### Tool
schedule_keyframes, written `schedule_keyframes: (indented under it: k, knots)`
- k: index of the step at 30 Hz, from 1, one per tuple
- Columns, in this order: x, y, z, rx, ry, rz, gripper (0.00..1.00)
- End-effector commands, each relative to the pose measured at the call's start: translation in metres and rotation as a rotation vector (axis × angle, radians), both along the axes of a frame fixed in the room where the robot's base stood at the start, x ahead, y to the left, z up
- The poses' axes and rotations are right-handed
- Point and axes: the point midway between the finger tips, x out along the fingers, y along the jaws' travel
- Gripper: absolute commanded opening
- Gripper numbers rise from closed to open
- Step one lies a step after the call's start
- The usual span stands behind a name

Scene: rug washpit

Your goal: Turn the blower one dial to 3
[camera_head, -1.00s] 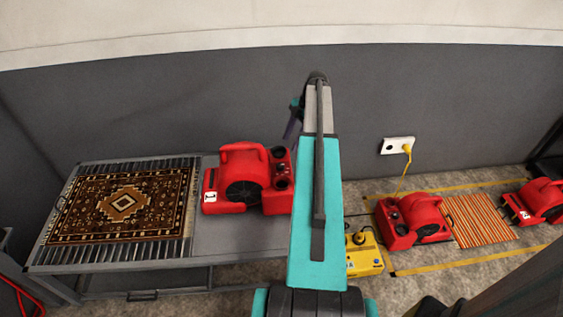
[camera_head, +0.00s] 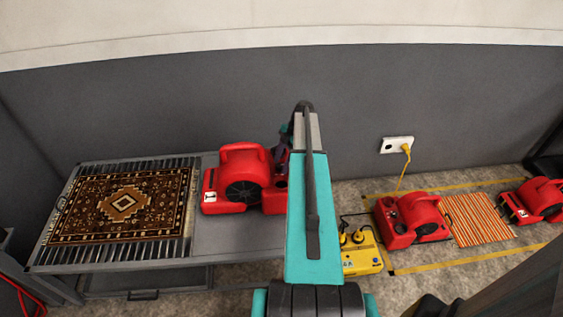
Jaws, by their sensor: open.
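The red blower marked 1 (camera_head: 240,172) stands on the metal table, right of the patterned rug. Its right end, where dark dials showed a second ago, is now largely covered by my arm. A small dark part of that end (camera_head: 281,181) still shows beside the arm. My arm reaches up and away over the table's right side. Its far end is beside the blower's dial end. My gripper (camera_head: 285,140) is mostly hidden behind the arm; only dark bits show left of it. I cannot tell whether it touches a dial, and the dial setting is not readable.
The patterned rug (camera_head: 124,204) lies on the slatted table (camera_head: 235,240). On the floor at right are a yellow box (camera_head: 362,258), a second red blower (camera_head: 411,218), a striped rug (camera_head: 480,220) and a third red blower (camera_head: 538,201). A yellow cord (camera_head: 404,175) runs from the wall socket (camera_head: 397,145).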

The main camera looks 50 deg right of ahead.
Motion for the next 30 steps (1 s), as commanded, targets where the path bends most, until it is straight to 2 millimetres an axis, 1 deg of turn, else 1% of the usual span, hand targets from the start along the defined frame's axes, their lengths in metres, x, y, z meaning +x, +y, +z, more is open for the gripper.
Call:
schedule_keyframes:
  k: [9, 11, 15, 16, 17, 24, 30]
  knots:
    - [0.0005, 0.0009, -0.0014, 0.0, 0.0, 0.001, 0.47]
    - [0.0005, 0.0009, -0.0014, 0.0, 0.0, 0.001, 0.37]
    - [0.0005, 0.0011, -0.0012, 0.0, 0.001, 0.001, 0.14]
    - [0.0005, 0.0011, -0.0012, 0.0, 0.001, 0.001, 0.09]
    - [0.0005, 0.0012, -0.0012, 0.0, 0.001, 0.001, 0.07]
    - [-0.0001, 0.0017, -0.0015, 0.0, 0.001, -0.011, 0.07]
    - [-0.0012, 0.0024, -0.002, 0.0, 0.001, -0.067, 0.07]
